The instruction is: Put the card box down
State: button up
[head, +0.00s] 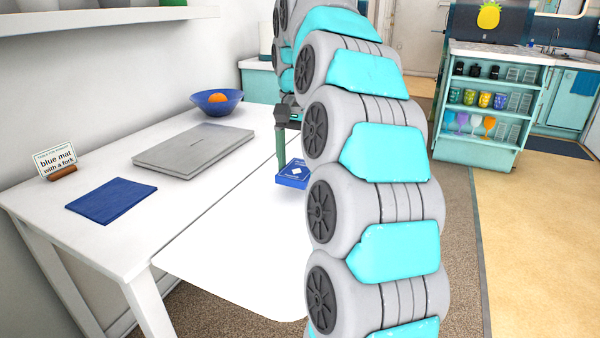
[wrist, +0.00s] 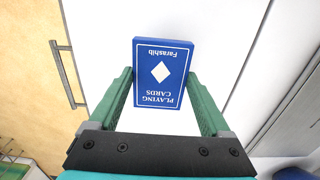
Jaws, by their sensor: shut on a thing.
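The card box (head: 292,175) is blue with a white diamond. In the wrist view the card box (wrist: 163,52) shows its "PLAYING CARDS" face, upside down, between the two green fingers. My gripper (head: 281,158) points down and is shut on the box by its sides. In the head view the box is at the right part of the white table (head: 235,240), partly hidden by my arm. I cannot tell whether its underside touches the table top.
The table's front part is clear. A shelf unit (head: 485,100) stands far right.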

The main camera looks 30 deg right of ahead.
aim_at(300, 166)
jog(key=shift+w+d+f, duration=0.1)
jog(key=shift+w+d, duration=0.35)
jog(key=shift+f, duration=1.7)
jog(key=shift+f, duration=0.15)
jog(key=o, duration=1.2)
jog(key=shift+o, duration=0.2)
